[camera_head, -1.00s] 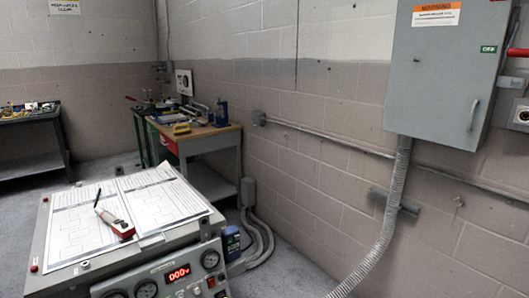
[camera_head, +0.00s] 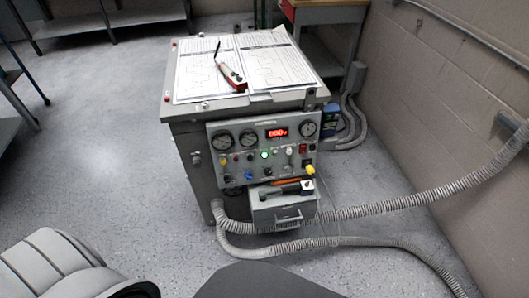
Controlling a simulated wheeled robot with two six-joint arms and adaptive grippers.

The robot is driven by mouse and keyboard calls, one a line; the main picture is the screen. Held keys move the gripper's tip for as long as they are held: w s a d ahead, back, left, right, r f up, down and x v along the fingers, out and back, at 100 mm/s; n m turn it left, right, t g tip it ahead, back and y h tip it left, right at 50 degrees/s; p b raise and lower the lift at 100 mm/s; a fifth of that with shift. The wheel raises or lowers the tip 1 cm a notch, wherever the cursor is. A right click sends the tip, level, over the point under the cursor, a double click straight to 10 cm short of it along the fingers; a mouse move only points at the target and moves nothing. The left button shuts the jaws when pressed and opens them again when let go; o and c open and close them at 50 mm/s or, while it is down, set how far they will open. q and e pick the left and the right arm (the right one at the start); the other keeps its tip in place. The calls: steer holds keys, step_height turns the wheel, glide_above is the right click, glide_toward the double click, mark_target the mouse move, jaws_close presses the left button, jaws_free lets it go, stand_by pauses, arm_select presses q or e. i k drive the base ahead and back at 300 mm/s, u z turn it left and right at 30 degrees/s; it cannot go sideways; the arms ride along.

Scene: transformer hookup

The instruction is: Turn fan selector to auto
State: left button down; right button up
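The transformer cabinet (camera_head: 190,150) stands in the middle of the view, with its control panel (camera_head: 225,180) on the front face. The panel carries round gauges, a lit red display (camera_head: 277,132), a glowing green light (camera_head: 265,154), a blue knob (camera_head: 249,177) and several other small knobs and switches. The labels are too small to read, so I cannot tell which knob is the fan selector or where it points. Neither gripper shows. Parts of my own body fill the bottom edge.
Papers (camera_head: 195,75) and a red-and-grey tool (camera_head: 232,77) lie on the cabinet top. A grey box (camera_head: 283,212) with tools on it juts out below the panel. Corrugated conduits (camera_head: 400,200) run along the floor to the right. The floor (camera_head: 110,150) at left is clear.

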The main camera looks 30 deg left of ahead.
mark_target(227, 177)
steer(key=u, duration=1.25)
steer(key=k, duration=1.15)
steer(key=z, duration=1)
steer(key=i, duration=1.45)
steer(key=u, duration=0.35)
